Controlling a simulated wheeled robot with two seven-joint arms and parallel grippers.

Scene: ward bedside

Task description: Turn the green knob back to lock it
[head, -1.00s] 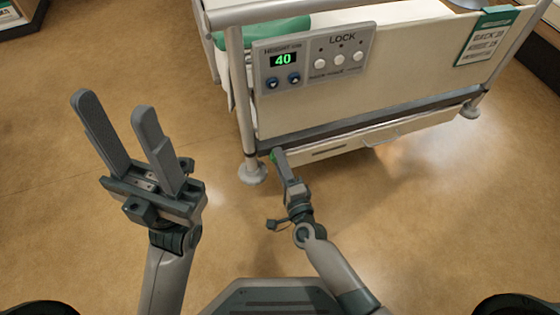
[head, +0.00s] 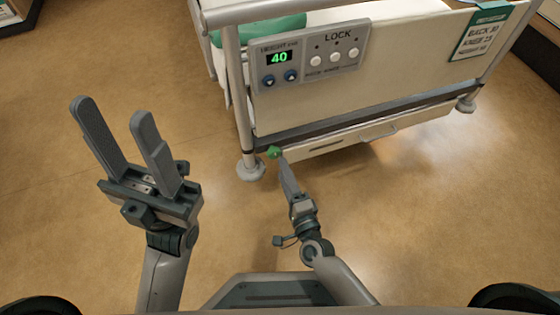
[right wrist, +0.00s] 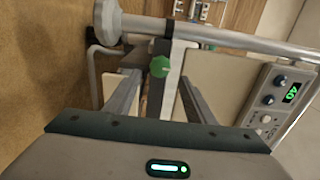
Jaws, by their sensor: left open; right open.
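The green knob (head: 274,152) is at the low left corner of the bed's end, beside the bed leg. In the right wrist view the green knob (right wrist: 160,67) shows beyond the fingertips, roughly between the two fingers. My right gripper (head: 284,164) is just in front of the knob; in the right wrist view its fingers (right wrist: 158,85) are apart with nothing between them. It appears clear of the knob, though the exact gap is hard to tell. My left gripper (head: 112,112) is open and empty over the floor at the left.
The bed's end panel (head: 400,85) carries a control box (head: 312,57) with a display reading 40 and LOCK buttons. A drawer (head: 365,137) sits below the panel. A bed leg foot (head: 250,170) stands left of the knob. The floor at left is clear.

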